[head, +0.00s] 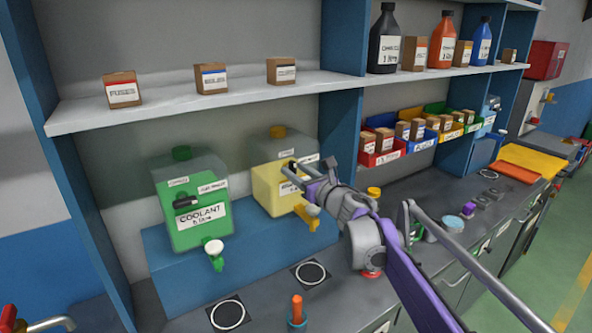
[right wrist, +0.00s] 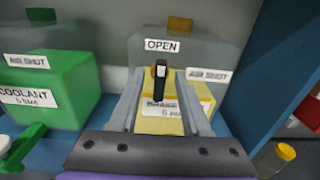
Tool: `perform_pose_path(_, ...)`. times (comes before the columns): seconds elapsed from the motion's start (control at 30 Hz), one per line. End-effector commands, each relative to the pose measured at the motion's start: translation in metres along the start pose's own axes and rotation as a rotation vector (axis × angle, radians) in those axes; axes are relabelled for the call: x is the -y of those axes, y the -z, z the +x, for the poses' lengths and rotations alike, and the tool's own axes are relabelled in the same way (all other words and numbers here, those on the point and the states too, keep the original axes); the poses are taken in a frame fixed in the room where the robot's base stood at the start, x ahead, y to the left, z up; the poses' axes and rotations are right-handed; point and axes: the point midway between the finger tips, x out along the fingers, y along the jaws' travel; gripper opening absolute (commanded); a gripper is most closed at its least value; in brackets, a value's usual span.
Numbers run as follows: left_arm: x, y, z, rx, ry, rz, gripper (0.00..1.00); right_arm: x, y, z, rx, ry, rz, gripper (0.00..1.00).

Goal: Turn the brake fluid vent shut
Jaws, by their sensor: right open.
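The brake fluid tank (head: 266,178) is a clear box with yellow fluid on the blue step. It also shows in the right wrist view (right wrist: 205,98). Its vent (right wrist: 160,80) is a small black lever standing upright, pointing to the OPEN label (right wrist: 162,45); the shut label (right wrist: 208,75) is to its right. My right gripper (head: 290,170) is at the tank's front, its fingers apart. In the right wrist view the fingers (right wrist: 160,85) stand on either side of the lever, with visible gaps; contact is not seen. In the head view the gripper hides the vent. My left gripper is not in view.
The green coolant tank (head: 195,212) with its white-topped tap (head: 214,252) stands to the left. The yellow tap (head: 308,220) juts out below my right gripper. A blue upright panel (head: 338,130) is close on the right. A shelf (head: 180,103) with boxes runs above.

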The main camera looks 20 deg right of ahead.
Motion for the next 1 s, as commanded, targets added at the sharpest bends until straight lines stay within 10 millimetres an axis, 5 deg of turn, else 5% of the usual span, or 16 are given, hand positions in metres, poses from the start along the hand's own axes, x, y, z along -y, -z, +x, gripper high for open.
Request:
perform_pose_path(0.3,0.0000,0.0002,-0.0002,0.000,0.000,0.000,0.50,-0.0002,0.0006,0.0035,0.000,0.000,0.001,0.47)
perform_pose_path(0.6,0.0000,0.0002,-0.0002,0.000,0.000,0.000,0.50,-0.0002,0.0004,0.0033,0.000,0.000,0.001,0.00)
perform_pose_path(1.0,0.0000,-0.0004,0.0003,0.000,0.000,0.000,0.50,0.0000,0.0006,0.0032,0.000,0.000,0.018,0.00)
